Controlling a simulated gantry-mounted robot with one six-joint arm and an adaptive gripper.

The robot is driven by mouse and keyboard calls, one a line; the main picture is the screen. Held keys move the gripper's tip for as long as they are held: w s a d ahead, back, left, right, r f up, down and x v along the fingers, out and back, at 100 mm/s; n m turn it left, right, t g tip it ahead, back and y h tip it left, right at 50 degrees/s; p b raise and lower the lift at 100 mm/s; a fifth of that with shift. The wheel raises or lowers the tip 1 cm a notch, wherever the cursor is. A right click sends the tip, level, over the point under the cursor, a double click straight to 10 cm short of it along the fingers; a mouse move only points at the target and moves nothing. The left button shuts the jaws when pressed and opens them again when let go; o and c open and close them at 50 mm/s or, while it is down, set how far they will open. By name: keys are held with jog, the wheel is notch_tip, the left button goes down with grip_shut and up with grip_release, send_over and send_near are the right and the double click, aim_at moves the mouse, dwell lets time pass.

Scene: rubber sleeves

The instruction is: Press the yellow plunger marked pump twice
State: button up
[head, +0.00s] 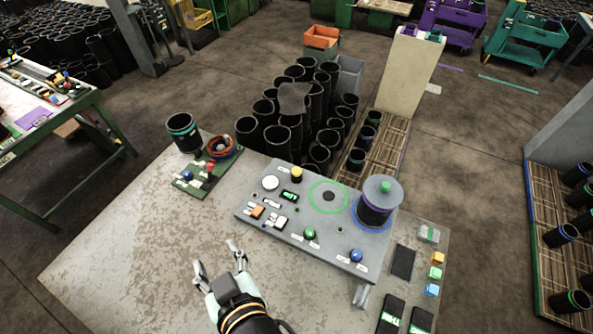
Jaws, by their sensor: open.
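A grey control panel (340,245) lies on the worn table in the head view. A yellow plunger (296,174) stands up near its far left corner, beside a round white dial (270,183). Its marking is too small to read. My gripper (218,254) is open and empty, in front of and to the left of the panel. It is apart from the yellow plunger, which is up and to the right of it in the picture.
The panel also carries a green button (309,234), a blue button (356,256) and a capped black cylinder (377,202). A green board (207,172) and a black sleeve (184,133) stand at the left. The table's left front (120,250) is clear.

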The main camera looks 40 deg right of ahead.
grip_shut()
dwell(1.2)
